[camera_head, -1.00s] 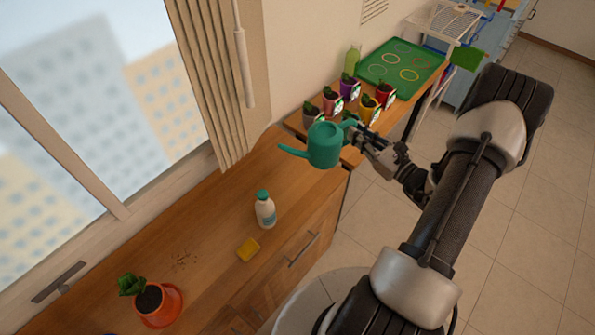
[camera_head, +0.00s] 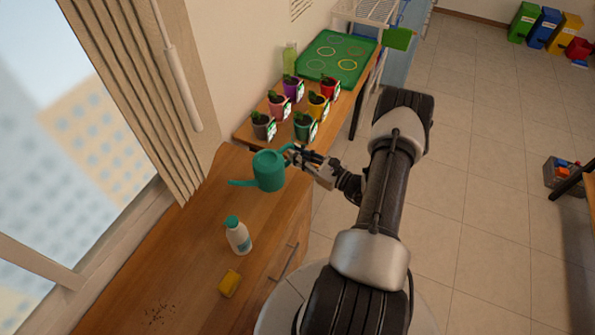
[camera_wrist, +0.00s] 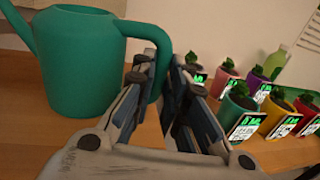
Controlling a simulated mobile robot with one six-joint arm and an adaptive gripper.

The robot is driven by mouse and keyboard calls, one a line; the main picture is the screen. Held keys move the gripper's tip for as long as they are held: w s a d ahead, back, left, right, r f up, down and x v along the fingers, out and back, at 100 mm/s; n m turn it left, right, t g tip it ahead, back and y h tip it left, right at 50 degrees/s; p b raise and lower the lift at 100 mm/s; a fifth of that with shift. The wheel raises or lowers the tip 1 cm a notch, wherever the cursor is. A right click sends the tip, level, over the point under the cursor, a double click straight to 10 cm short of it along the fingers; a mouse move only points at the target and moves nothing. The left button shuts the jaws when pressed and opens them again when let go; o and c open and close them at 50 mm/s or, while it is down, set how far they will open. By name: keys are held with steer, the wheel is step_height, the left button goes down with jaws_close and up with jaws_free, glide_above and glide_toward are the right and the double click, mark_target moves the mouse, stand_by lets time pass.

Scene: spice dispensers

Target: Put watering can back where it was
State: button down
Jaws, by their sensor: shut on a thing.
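The teal watering can (camera_head: 269,171) is in my gripper (camera_head: 297,156), over the near wooden cabinet top by its far end. Its spout points left in the head view. In the wrist view the can (camera_wrist: 85,62) fills the left side and stands about upright. My gripper (camera_wrist: 165,68) is shut on the can's handle (camera_wrist: 158,50). I cannot tell whether the can's base touches the wood.
Several small potted plants (camera_head: 318,101) with labels stand on the far table beside a green tray (camera_head: 338,58) and a green bottle (camera_head: 290,57). A white bottle (camera_head: 238,236) and yellow sponge (camera_head: 229,284) are on the near top.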

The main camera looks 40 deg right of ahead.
steer(key=shift+f+b, duration=0.75)
steer(key=shift+f, duration=2.6)
steer(key=c, duration=2.1)
jaws_free()
steer(key=shift+f, duration=0.15)
steer(key=o, duration=0.5)
